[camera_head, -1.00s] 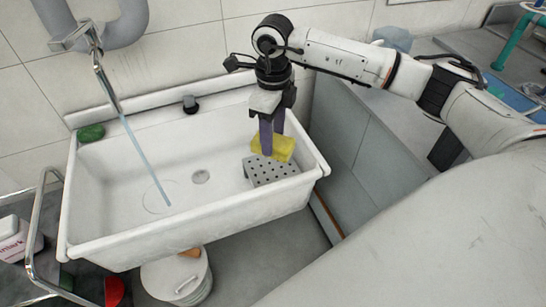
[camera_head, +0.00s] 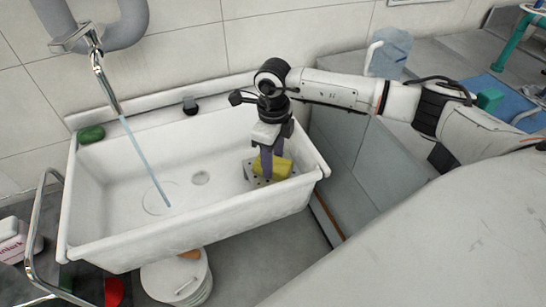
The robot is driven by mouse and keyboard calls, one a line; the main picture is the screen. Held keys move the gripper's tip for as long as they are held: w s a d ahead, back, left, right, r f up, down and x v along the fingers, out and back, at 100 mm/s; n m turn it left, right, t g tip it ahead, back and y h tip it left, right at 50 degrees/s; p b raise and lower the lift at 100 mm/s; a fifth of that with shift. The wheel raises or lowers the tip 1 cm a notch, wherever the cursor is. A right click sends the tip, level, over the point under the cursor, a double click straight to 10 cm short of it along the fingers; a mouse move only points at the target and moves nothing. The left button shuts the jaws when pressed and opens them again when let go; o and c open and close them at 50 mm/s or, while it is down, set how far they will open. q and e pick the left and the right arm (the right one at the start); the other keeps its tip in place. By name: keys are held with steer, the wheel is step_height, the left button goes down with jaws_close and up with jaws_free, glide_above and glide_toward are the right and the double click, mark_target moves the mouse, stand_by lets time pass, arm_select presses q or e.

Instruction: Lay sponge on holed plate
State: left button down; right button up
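The yellow sponge (camera_head: 285,168) is at the grey holed plate (camera_head: 258,182) in the right part of the white sink (camera_head: 120,180). It covers much of the plate and appears to be on it or just above it; I cannot tell if they touch. My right gripper (camera_head: 268,174) points down from above, its purple fingers at the sponge. One finger shows in front of the sponge and the fingers look close together on it. The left gripper is not in view.
Water runs from the tap (camera_head: 105,80) into the sink's left part. A green object (camera_head: 91,134) lies on the sink's back left rim. A white lidded bucket (camera_head: 178,280) stands below. A translucent jug (camera_head: 388,52) stands on the right counter.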

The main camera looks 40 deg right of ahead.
steer(key=o, duration=0.4)
steer(key=shift+c, duration=0.2)
steer(key=shift+r, duration=0.5)
step_height(320, 180, up, 11)
steer(key=shift+r, duration=0.2)
stand_by(0.9)
